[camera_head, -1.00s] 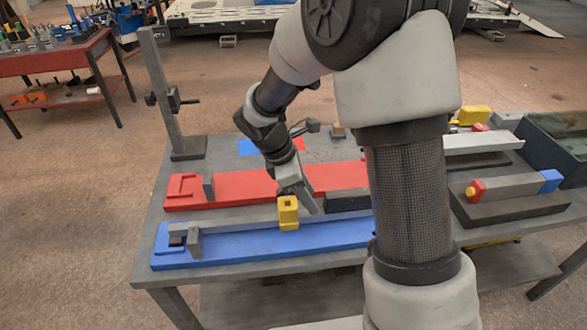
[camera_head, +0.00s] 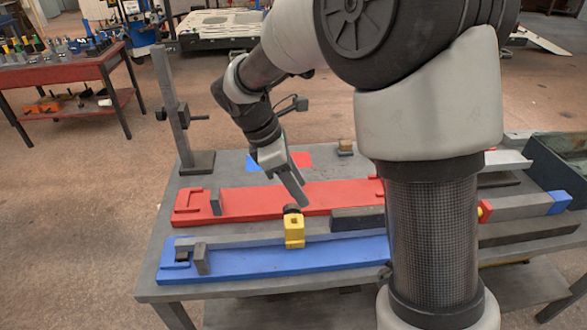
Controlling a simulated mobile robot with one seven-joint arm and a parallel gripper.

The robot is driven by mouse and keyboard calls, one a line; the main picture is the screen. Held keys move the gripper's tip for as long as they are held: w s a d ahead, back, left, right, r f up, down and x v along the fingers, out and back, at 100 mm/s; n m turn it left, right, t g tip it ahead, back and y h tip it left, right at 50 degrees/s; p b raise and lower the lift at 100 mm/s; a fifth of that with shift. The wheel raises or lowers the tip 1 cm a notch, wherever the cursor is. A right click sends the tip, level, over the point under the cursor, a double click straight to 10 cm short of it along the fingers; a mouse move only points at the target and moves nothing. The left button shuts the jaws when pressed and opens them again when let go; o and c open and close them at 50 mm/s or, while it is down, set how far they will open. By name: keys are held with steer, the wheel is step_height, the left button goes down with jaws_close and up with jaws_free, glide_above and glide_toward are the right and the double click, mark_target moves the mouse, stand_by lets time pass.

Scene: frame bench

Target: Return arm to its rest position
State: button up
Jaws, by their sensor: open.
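My gripper (camera_head: 298,198) is tilted downward over the red board (camera_head: 245,202) on the grey bench. It is open, and no object shows between its fingers. Its tips are just above and behind a yellow block with a dark top (camera_head: 294,232), and they look apart from it, though the gap is hard to judge. The yellow block sits on a grey bar (camera_head: 235,236) lying along the blue board (camera_head: 290,262). My arm hides part of the bench's right half.
A grey upright post (camera_head: 182,110) with a side handle stands at the bench's back left. A red table with tools (camera_head: 70,72) is farther left. At the right are a bar with red and blue ends (camera_head: 520,205) and a dark bin (camera_head: 562,165). Floor is open at left.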

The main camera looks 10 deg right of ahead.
steer(key=s+d+r+m+t+y+p, duration=0.2)
steer(key=s+d+r+m, duration=0.1)
steer(key=s+r+m, duration=0.5)
steer(key=s+d+r+m+t+y+p, duration=0.2)
steer(key=s+d+r+m+t, duration=0.1)
steer(key=s+r+m, duration=0.5)
steer(key=shift+s+d+m+t+y, duration=0.3)
steer(key=shift+s+d+m+y, duration=0.15)
steer(key=shift+s+m, duration=0.7)
